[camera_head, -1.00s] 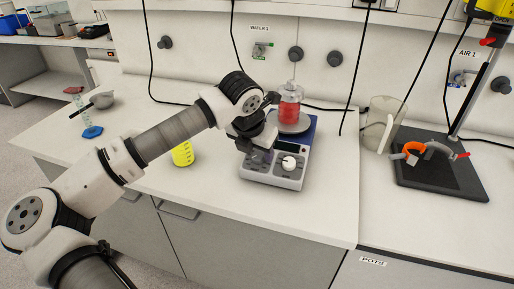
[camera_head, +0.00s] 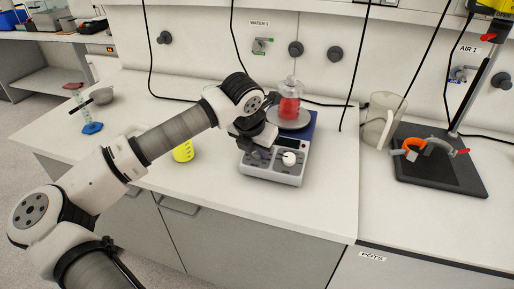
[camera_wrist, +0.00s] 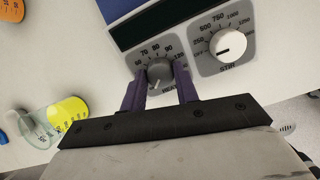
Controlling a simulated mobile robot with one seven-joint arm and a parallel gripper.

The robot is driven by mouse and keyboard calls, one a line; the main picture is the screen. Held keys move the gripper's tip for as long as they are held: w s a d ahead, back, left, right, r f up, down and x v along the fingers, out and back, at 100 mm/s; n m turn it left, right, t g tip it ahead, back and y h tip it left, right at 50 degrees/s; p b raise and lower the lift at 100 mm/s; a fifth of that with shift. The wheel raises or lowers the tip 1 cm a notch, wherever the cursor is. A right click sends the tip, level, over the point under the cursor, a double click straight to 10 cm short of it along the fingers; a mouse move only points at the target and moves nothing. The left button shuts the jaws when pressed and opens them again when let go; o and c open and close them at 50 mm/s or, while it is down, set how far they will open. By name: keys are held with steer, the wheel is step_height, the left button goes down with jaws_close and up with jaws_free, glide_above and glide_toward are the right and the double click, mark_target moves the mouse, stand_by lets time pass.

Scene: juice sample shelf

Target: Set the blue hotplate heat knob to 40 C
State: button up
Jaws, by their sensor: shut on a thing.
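The blue hotplate (camera_head: 312,126) stands on the bench with its light grey control panel (camera_head: 272,172) facing front. In the wrist view its grey heat knob (camera_wrist: 160,72) sits between my two purple fingers. My gripper (camera_wrist: 160,82) is shut on this knob, one finger on each side. A small pale mark shows on the knob's lower-left part; the dial numbers are partly hidden by the fingers, and the exact setting cannot be read. The white stir knob (camera_wrist: 228,43) is right of the heat knob. In the head view my gripper (camera_head: 260,148) hides the heat knob.
A bottle of red liquid (camera_head: 289,107) stands on the hotplate's round plate. A beaker with yellow contents (camera_head: 183,151) stands to the left. A clear jug (camera_head: 379,122) and a dark stand base (camera_head: 440,177) are to the right. The bench front is clear.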

steer(key=shift+f+b, duration=0.15)
steer(key=shift+b, duration=0.15)
steer(key=m+b, duration=0.2)
steer(key=shift+f+b, duration=0.1)
steer(key=shift+b, duration=0.25)
steer(key=shift+r+m+b, duration=0.2)
steer(key=shift+m+b, duration=1.4)
steer(key=shift+m, duration=0.2)
steer(key=o, duration=1)
steer(key=shift+r, duration=0.1)
